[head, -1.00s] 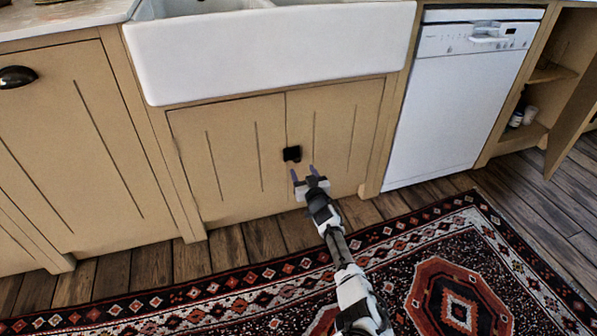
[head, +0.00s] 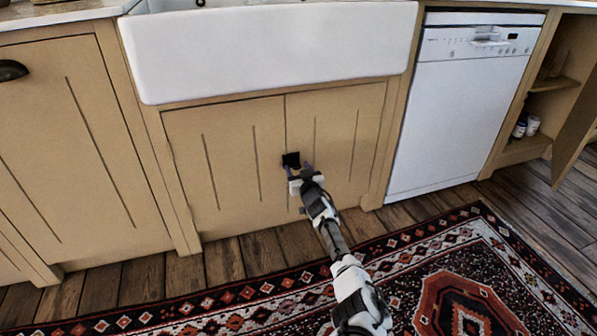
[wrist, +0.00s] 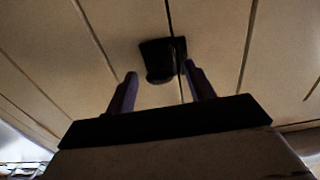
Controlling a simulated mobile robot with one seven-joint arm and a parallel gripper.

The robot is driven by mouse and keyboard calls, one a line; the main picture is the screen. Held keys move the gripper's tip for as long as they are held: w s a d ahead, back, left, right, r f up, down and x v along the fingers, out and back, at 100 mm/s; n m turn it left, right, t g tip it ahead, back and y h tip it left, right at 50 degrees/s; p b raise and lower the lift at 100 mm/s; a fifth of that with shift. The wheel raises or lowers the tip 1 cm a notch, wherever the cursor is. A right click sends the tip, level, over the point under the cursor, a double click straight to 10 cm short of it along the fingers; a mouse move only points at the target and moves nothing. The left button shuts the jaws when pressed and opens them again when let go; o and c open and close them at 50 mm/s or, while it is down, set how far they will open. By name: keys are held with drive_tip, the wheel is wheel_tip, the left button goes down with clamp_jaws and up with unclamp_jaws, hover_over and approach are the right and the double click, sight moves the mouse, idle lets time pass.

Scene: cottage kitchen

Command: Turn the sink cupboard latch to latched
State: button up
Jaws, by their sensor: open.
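The sink cupboard latch (head: 291,159) is a small black block on the seam between the two tan cupboard doors (head: 235,150) below the white sink. My gripper (head: 298,170) is just below the latch in the head view, its fingers pointing up toward it. In the wrist view the latch (wrist: 161,60) is a dark block with a rounded lower part, ahead of and between the two fingertips. My gripper (wrist: 160,83) is open and empty there, and the latch appears beyond the tips. I cannot tell whether they touch it. The latch's turned position is too dark to read.
The white sink (head: 270,55) overhangs above the doors. A white dishwasher (head: 455,110) stands to the right, and an open cupboard (head: 545,100) with small jars is beyond it. A patterned rug (head: 420,290) lies on the wooden floor in front.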

drive_tip(key=c, duration=1)
drive_tip(key=n, duration=0.4)
drive_tip(key=shift+n+p, duration=0.3)
drive_tip(key=n, duration=0.4)
drive_tip(key=shift+n, duration=0.3)
drive_tip(key=n, duration=0.4)
drive_tip(key=shift+n, duration=0.3)
drive_tip(key=shift+n+b, duration=0.45)
drive_tip(key=shift+n, duration=1.65)
